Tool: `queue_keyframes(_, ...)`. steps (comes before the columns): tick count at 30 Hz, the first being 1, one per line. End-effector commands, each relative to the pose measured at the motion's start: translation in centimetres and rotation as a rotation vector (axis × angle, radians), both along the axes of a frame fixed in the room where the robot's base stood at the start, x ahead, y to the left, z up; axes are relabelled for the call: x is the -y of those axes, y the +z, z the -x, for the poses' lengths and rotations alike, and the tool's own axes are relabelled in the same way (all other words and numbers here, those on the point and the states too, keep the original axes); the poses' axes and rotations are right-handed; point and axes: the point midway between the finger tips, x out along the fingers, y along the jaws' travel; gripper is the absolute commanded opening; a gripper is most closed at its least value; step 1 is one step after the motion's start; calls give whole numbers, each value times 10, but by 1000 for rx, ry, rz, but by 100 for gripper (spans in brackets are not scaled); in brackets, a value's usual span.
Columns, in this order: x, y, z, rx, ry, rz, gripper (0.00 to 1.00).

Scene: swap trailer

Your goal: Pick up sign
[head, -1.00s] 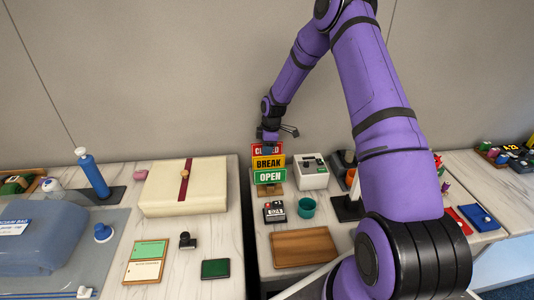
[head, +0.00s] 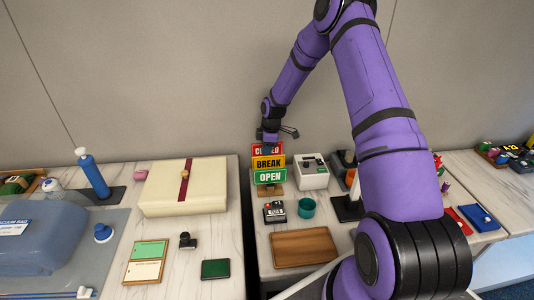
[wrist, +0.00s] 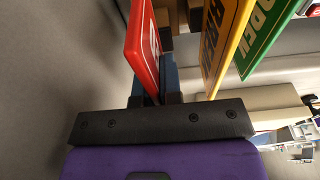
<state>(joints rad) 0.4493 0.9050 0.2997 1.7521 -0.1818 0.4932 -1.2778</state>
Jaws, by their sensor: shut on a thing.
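Three sign plates stand one behind another on a small wooden stand (head: 280,189). The red CLOSED sign (head: 262,149) is at the back, the yellow BREAK sign (head: 268,162) in the middle, and the green OPEN sign (head: 270,176) in front. My gripper (head: 270,143) is at the top of the red sign. In the wrist view, the red sign (wrist: 143,45) reaches in to my gripper (wrist: 157,98), which is shut on it. The yellow sign (wrist: 225,40) and the green sign (wrist: 268,30) are to the right, apart from the fingers. Part of the grip is hidden behind the red sign.
A white box (head: 311,176) stands just right of the signs. A teal cup (head: 306,207), a small black device (head: 274,212) and a wooden tray (head: 304,248) lie in front. A cream case (head: 186,190) is left, across a gap. The wall is close behind.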

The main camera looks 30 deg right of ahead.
Motion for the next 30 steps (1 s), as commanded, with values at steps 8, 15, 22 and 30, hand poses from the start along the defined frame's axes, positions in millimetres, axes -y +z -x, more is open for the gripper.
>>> queue_keyframes(8, 0, 3, 0, 1, 0, 0, 0)
queue_keyframes(15, 0, 26, -1, 3, 0, 0, 0)
queue_keyframes(22, 1, 63, 0, 3, 0, 1, 0)
queue_keyframes(30, 25, 76, 31, -2, -5, 0, 0)
